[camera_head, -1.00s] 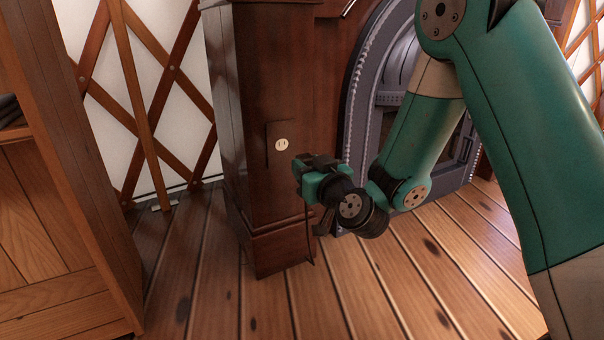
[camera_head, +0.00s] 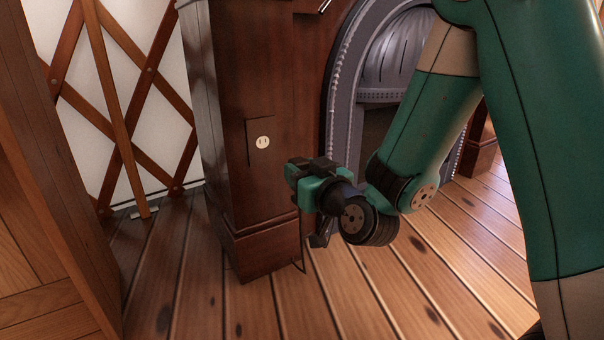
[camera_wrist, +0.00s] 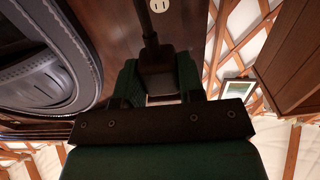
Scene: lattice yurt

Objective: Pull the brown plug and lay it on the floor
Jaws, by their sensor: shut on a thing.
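My gripper (camera_head: 300,176) is shut on the dark brown plug (camera_wrist: 157,82), which sits between the two green fingers in the wrist view. The plug is apart from the wall outlet (camera_head: 262,143), whose round pale face shows bare slots on the dark wooden pillar. The outlet also shows at the top of the wrist view (camera_wrist: 158,5). A thin dark cord (camera_head: 303,240) hangs below my gripper down to about the floor (camera_head: 345,310). In the head view the plug itself is mostly hidden by the gripper.
The dark wooden pillar (camera_head: 250,205) stands just left of my gripper. A grey arched metal stove front (camera_head: 345,95) is behind my arm. A wooden cabinet (camera_head: 60,200) stands at the left, with lattice wall behind. Bare plank floor lies in front of the pillar.

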